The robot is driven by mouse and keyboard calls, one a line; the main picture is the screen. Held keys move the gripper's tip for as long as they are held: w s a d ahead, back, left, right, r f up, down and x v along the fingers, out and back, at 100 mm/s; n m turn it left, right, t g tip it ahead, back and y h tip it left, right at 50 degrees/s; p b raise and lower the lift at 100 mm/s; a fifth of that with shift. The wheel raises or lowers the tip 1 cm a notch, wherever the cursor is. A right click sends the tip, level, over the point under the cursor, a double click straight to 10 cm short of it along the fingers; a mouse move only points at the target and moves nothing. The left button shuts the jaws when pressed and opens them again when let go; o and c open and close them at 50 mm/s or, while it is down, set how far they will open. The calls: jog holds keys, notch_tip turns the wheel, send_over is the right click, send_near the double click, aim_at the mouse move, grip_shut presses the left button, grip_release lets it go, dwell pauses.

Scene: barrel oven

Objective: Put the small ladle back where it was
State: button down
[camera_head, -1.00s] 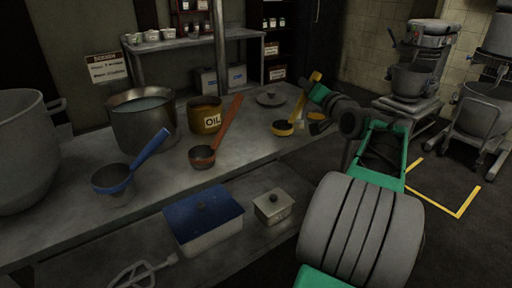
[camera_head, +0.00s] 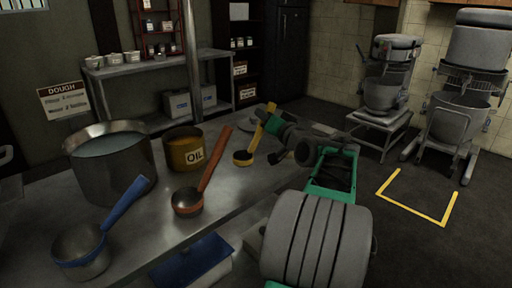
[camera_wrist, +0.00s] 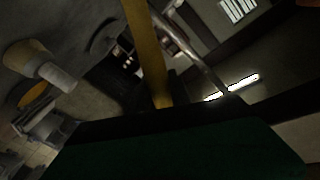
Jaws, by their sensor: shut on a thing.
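The small ladle has a yellow handle (camera_head: 260,128) and a small dark-filled yellow bowl (camera_head: 242,158). My gripper (camera_head: 268,112) is shut on the upper part of its handle at the right of the bench. The handle is tilted, with the bowl low at the lower left, over the bench top. I cannot tell whether the bowl touches the bench. In the wrist view the yellow handle (camera_wrist: 147,50) runs down to the dark gripper edge. A red-handled ladle (camera_head: 188,202) and a larger blue-handled ladle (camera_head: 85,248) stand to its left on the bench.
A steel pot (camera_head: 112,172) and a yellow OIL pot (camera_head: 184,154) stand behind the ladles. A blue-lidded box (camera_head: 192,264) sits below the bench edge. Mixers (camera_head: 382,95) stand at the right beyond open floor.

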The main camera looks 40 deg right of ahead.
notch_tip(320, 180, down, 6)
jog(key=shift+d+r+b, duration=0.1)
jog(key=shift+r+b, duration=0.05)
jog(key=shift+b, duration=0.5)
jog(key=c, duration=1.2)
grip_release()
jog(key=p+v, duration=0.1)
jog(key=v, duration=1.1)
jog(key=shift+s+r, duration=0.1)
jog(key=shift+r, duration=0.05)
